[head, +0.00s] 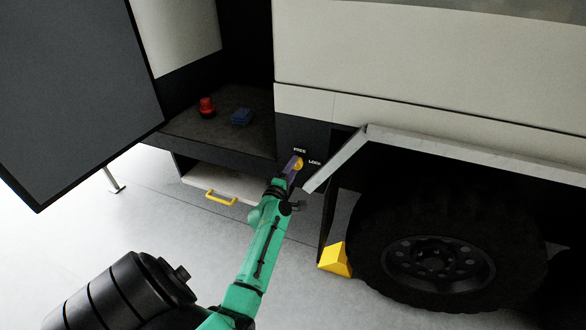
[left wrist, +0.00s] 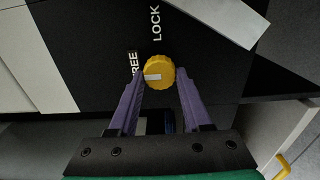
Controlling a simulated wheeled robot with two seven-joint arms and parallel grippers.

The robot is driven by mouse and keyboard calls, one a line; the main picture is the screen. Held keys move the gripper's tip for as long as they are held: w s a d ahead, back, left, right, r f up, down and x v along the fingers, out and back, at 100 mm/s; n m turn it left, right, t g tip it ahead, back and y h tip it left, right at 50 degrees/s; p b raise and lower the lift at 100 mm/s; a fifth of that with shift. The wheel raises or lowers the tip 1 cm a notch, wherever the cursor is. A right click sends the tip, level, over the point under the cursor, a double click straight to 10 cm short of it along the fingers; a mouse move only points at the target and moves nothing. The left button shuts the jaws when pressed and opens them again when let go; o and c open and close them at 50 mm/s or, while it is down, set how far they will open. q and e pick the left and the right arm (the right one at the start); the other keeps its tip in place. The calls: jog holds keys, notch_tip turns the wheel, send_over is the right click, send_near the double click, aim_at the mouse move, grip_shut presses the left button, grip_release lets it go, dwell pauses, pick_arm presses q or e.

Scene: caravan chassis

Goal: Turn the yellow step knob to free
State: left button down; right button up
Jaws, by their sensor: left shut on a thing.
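The yellow step knob (left wrist: 159,72) is round and sits on a dark panel (left wrist: 95,75). Its white mark points left in the left wrist view, toward the partly covered FREE label (left wrist: 134,62). The LOCK label (left wrist: 155,23) is above the knob there. My left gripper (left wrist: 160,82) has its purple fingers on either side of the knob and is shut on it. My right gripper is not in view.
A grey-white wheel-arch edge (head: 335,158) juts out just right of the knob. Beyond are a large tyre (head: 375,235) and a yellow chock (head: 335,260). Left are a step with a yellow handle (head: 221,198), and a red object (head: 207,107) and blue object (head: 242,117) on the floor ledge.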

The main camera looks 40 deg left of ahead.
pick_arm(q)
jog(key=shift+c, duration=1.7)
grip_release()
jog(key=b+v, duration=0.1)
jog(key=v, duration=1.3)
jog(key=shift+s, duration=0.3)
jog(key=shift+d, duration=0.15)
